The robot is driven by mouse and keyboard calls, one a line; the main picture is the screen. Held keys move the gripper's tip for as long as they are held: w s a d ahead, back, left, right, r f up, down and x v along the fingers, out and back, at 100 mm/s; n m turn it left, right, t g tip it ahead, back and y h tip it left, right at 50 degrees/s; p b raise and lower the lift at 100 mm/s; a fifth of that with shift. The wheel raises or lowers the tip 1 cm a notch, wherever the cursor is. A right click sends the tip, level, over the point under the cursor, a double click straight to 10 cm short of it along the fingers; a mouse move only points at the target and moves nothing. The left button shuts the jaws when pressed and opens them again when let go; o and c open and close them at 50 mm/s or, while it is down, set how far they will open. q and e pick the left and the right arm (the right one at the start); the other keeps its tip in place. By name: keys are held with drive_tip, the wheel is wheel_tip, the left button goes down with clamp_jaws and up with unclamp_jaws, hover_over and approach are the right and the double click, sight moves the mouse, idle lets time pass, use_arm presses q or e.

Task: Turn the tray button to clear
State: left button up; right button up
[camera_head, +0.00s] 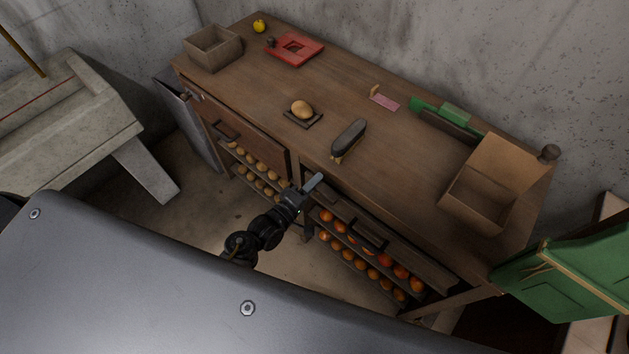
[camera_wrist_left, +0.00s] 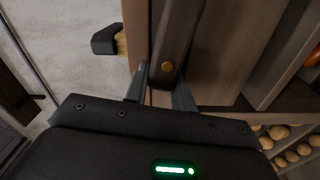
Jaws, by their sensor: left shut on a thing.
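The tray button shows in the left wrist view as a dark bar (camera_wrist_left: 176,35) with a round brass screw head (camera_wrist_left: 167,67), lying against the wooden front of the bench. My left gripper (camera_wrist_left: 160,88) has one finger on each side of the bar's near end and is shut on it. In the head view my left gripper (camera_head: 314,183) is at the bench's front edge, between the two drawers; I cannot make out the button there. Trays of potatoes (camera_head: 262,170) and of orange fruit (camera_head: 372,257) sit below the drawers. My right gripper is not in view.
The wooden bench top (camera_head: 250,90) carries a cardboard box (camera_head: 213,48), a red tray (camera_head: 295,50), a potato on a dark plate (camera_head: 302,119), a black brush (camera_head: 349,137) and an open box (camera_head: 478,207). Drawer handles (camera_head: 367,236) stick out in front.

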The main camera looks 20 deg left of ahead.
use_arm(q)
drive_tip(key=shift+f+n, duration=0.1)
drive_tip(key=shift+n, duration=0.4)
drive_tip(key=o, duration=1)
drive_tip(key=shift+s, duration=0.1)
drive_tip(key=shift+s+f, duration=0.15)
